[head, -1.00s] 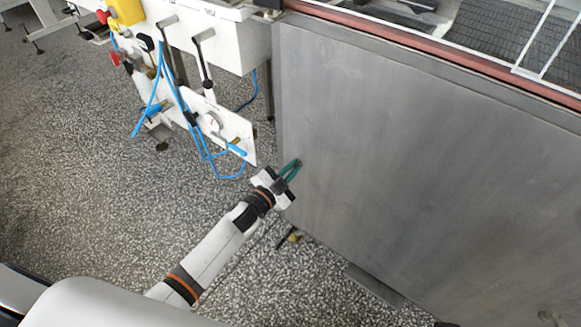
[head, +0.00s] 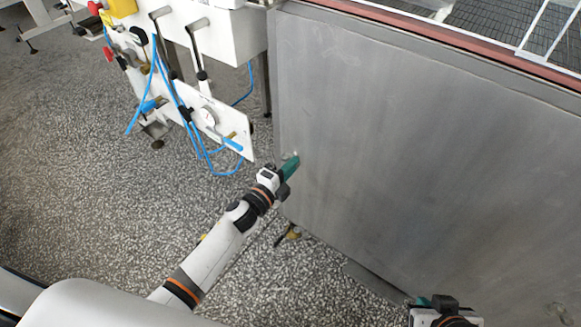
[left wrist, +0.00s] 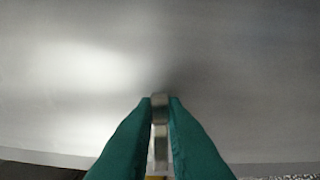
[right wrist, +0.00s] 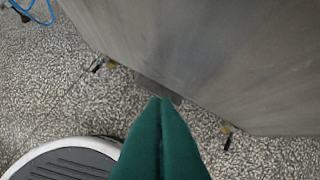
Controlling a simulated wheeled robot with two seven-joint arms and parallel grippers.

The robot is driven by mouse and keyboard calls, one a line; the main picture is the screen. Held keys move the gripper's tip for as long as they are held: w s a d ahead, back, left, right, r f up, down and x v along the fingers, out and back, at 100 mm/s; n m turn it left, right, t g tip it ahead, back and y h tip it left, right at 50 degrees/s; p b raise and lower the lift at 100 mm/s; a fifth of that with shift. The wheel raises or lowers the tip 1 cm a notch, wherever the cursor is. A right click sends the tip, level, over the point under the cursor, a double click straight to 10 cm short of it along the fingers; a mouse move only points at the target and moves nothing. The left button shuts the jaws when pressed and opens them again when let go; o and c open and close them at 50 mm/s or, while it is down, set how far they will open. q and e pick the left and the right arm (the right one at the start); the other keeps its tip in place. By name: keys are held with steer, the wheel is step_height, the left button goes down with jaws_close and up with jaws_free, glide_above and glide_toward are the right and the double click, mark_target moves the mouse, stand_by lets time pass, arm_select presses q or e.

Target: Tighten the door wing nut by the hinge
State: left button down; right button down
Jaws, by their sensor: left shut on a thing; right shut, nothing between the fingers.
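The door is a large grey metal panel (head: 420,150) filling the right of the head view. A small metal wing nut (left wrist: 160,104) shows between the green fingers in the left wrist view, close to the panel. My left gripper (head: 292,166) is shut on it near the panel's left edge; it also shows in the left wrist view (left wrist: 160,110). Its fingers hide most of the nut. The hinge cannot be made out. My right gripper (head: 422,301) is low at the panel's bottom, shut and empty, as the right wrist view (right wrist: 160,105) also shows.
A white machine frame with a plate (head: 222,125), levers and blue hoses (head: 165,85) stands left of the panel. A reddish-brown rail (head: 470,50) and wire mesh run above it. Speckled floor (head: 80,180) lies open at the left.

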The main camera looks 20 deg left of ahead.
arm_select(q)
steer(key=shift+f+m, duration=0.15)
steer(key=shift+m, duration=0.25)
arm_select(e)
steer(key=shift+w+a+r+t, duration=0.2)
steer(key=shift+w+r+t, duration=0.15)
steer(key=shift+w, duration=0.25)
arm_select(q)
steer(key=c, duration=1.5)
jaws_free()
steer(key=shift+s, duration=0.1)
